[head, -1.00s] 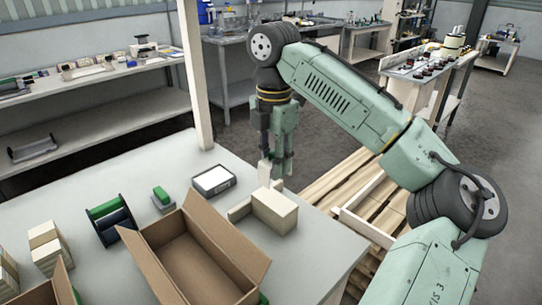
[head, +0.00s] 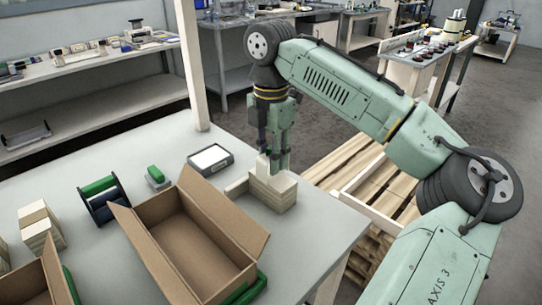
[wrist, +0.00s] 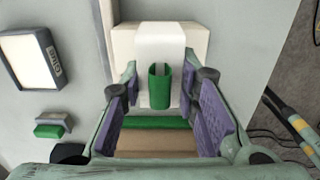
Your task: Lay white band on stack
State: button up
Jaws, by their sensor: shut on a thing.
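The stack (head: 272,194) is a cream, squared block on the grey table, near its right corner. My gripper (head: 277,165) is pointing down directly over it, with its fingertips close to the stack's top. It is shut on the white band (head: 263,167), which shows as a pale upright piece by the fingers. In the wrist view the white band (wrist: 160,42) lies across the cream stack (wrist: 198,38), between the purple-padded fingers of my gripper (wrist: 160,88). A small green piece (wrist: 154,88) shows at the band's near end. I cannot tell whether the band rests fully on the stack.
An open cardboard box (head: 190,250) stands close to the stack's left front. A low cream piece (head: 237,187) lies left of the stack. A tablet-like device (head: 210,159), a green-topped block (head: 156,177) and a green-ended spool (head: 103,199) are farther left. A pallet (head: 350,175) lies beyond the table.

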aim_at(271, 177)
jog(key=shift+f+b, duration=0.75)
jog(key=shift+f, duration=1)
jog(key=shift+s+f+b, duration=0.2)
jog(key=shift+f, duration=0.3)
jog(key=shift+s+f+b, duration=0.15)
jog(key=shift+f+b, duration=0.05)
jog(key=shift+f, duration=0.25)
jog(key=shift+c, duration=0.2)
jog(key=o, duration=0.4)
jog(key=shift+f, duration=0.15)
jog(key=shift+o, duration=0.6)
jog(key=shift+w+a+f, duration=0.1)
jog(key=shift+w, duration=0.1)
